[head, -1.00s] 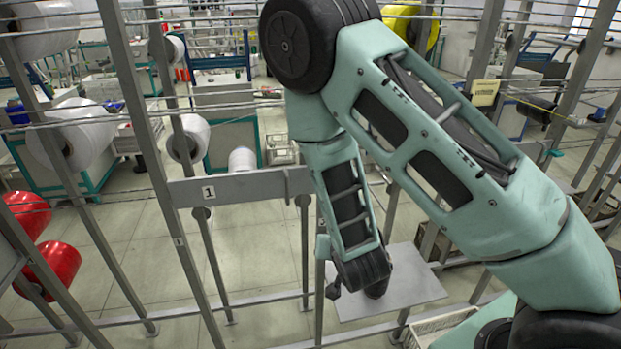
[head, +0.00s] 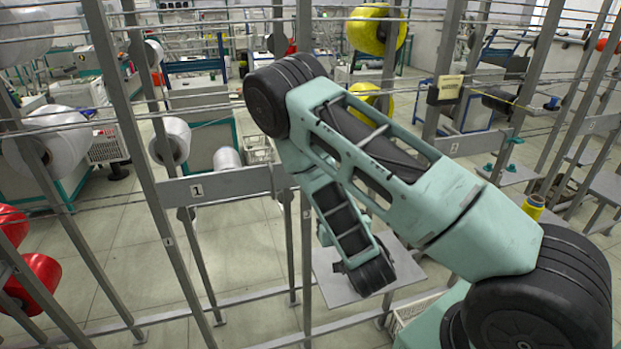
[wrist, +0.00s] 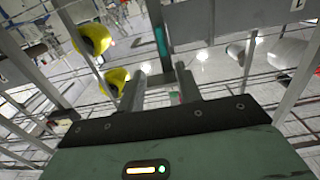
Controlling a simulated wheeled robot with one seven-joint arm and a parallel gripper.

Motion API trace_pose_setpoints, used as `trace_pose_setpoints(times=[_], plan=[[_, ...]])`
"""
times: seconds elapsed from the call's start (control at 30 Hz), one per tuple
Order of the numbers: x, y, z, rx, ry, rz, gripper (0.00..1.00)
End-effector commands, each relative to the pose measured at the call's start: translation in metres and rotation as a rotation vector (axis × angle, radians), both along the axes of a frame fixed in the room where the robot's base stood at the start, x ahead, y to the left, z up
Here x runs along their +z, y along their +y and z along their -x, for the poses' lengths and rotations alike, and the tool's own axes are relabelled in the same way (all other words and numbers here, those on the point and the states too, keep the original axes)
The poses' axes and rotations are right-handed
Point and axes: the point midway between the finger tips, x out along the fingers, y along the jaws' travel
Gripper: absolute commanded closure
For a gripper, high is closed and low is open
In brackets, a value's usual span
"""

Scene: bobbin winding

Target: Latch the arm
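In the wrist view my gripper (wrist: 160,74) has its two grey fingers apart, with a gap between them and nothing clearly held. Beyond the gap stands a grey post (wrist: 156,18) with a teal strip (wrist: 160,42). A grey plate (wrist: 228,24) is at the upper right. In the head view the numbered plate 1 (head: 225,184) spans grey uprights left of my arm. My gripper is hidden there behind my dark wrist. I cannot tell which part is the arm to be latched, or its latch state.
A flat grey shelf (head: 335,285) lies beside my wrist. Uprights and thin horizontal wires surround my arm. Red bobbins (head: 35,282), white bobbins (head: 55,140) and a yellow bobbin (head: 367,30) hang around. A yellow spool (head: 534,206) stands at right.

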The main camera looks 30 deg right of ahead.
Motion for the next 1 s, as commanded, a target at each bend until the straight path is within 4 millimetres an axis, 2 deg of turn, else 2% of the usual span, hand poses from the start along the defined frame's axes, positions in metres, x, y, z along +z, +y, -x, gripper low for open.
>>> trace_pose_setpoints(times=[0.13,0.47,0.77,0.8,1.0], plan=[[0.005,-0.005,-0.010,0.001,-0.026,0.005,0.65],[-0.006,-0.009,-0.023,-0.013,-0.001,-0.014,0.65],[0.004,-0.013,-0.038,0.004,-0.024,0.009,0.65],[0.010,-0.015,-0.049,0.005,-0.023,0.011,0.65],[0.011,-0.026,-0.090,0.006,-0.021,0.010,0.65]])
